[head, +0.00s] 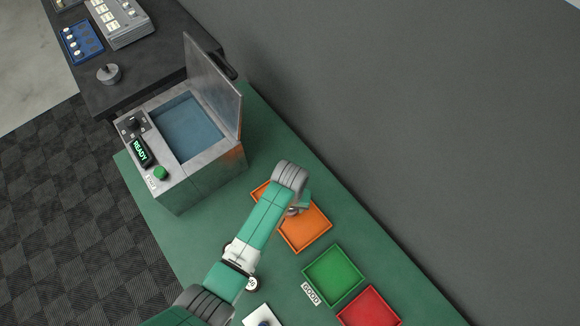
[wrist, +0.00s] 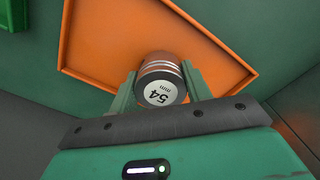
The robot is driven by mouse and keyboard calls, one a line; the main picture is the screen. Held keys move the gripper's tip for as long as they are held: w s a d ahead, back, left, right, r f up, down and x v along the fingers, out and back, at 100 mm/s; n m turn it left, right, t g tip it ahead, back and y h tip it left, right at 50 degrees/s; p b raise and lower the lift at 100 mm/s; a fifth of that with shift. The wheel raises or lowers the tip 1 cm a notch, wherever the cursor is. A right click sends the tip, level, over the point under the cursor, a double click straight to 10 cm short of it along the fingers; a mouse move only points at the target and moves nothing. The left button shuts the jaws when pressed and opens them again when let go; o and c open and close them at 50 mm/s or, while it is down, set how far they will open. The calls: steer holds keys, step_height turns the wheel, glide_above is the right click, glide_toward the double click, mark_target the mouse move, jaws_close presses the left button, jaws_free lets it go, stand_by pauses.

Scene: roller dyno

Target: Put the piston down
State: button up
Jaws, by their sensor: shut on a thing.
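The piston (wrist: 160,80) is a small metal cylinder with ring grooves and a white end label reading "54 mm". My gripper (wrist: 161,84) is shut on it, with a green finger on each side. In the wrist view they are over the orange tray (wrist: 100,50). I cannot tell whether the piston touches the tray floor. In the head view my gripper (head: 297,208) is at the orange tray (head: 310,235), and my arm hides part of the tray and most of the piston.
A metal machine (head: 205,170) with an open lid (head: 213,85) and a "READY" display stands at upper left on the green table. A green tray (head: 335,275), labelled GOOD, and a red tray (head: 370,310) lie toward the lower right. A dark bench (head: 150,65) stands behind the machine.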

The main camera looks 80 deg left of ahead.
steer(key=shift+w+a, duration=0.1)
steer(key=shift+f, duration=0.2)
steer(key=o, duration=1)
step_height(320, 180, up, 12)
steer(key=shift+r+p, duration=0.2)
steer(key=shift+p, duration=0.5)
